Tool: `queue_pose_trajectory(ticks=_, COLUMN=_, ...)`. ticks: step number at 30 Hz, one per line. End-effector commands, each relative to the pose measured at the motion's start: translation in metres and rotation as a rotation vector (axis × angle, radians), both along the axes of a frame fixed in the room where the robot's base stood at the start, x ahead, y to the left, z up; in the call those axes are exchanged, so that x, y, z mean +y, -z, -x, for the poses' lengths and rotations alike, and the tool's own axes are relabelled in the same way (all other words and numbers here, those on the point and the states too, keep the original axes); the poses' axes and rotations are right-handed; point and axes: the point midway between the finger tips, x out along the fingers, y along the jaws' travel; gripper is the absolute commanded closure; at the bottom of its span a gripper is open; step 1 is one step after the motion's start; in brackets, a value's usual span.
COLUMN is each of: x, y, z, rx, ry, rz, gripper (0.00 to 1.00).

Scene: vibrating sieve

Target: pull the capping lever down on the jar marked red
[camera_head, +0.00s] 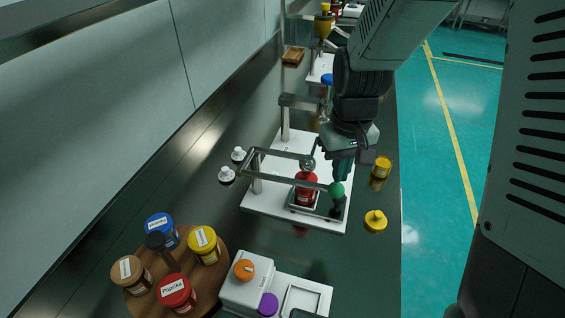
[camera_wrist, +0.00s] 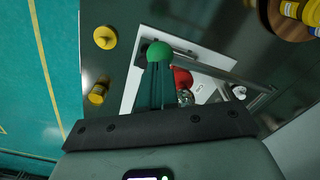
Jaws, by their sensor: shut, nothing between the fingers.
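The capping lever (camera_head: 285,178) is a grey bar frame reaching from a post on the white base plate (camera_head: 270,205) to a green ball knob (camera_head: 336,189). It lies across the press above the red jar (camera_head: 305,188), which stands on the base. In the wrist view the green knob (camera_wrist: 159,52) sits at the fingertips, and the red jar (camera_wrist: 182,78) is partly hidden behind the fingers. My gripper (camera_head: 342,175) is shut and empty, pointing down, right beside the knob. I cannot tell whether it touches the knob.
A round wooden stand (camera_head: 205,288) with several labelled jars is at the lower left. A white device (camera_head: 245,285) with orange and purple knobs stands near it. A yellow jar (camera_head: 381,167) and a yellow lid (camera_head: 376,220) lie to the right. Two white pieces (camera_head: 227,174) sit left of the base.

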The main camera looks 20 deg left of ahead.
Motion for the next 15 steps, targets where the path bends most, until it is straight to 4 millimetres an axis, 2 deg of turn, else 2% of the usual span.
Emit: queue_pose_trajectory(ticks=15, x=-0.0001, y=0.0049, z=0.0002, rx=0.001, ry=0.0, rz=0.0, gripper=1.0)
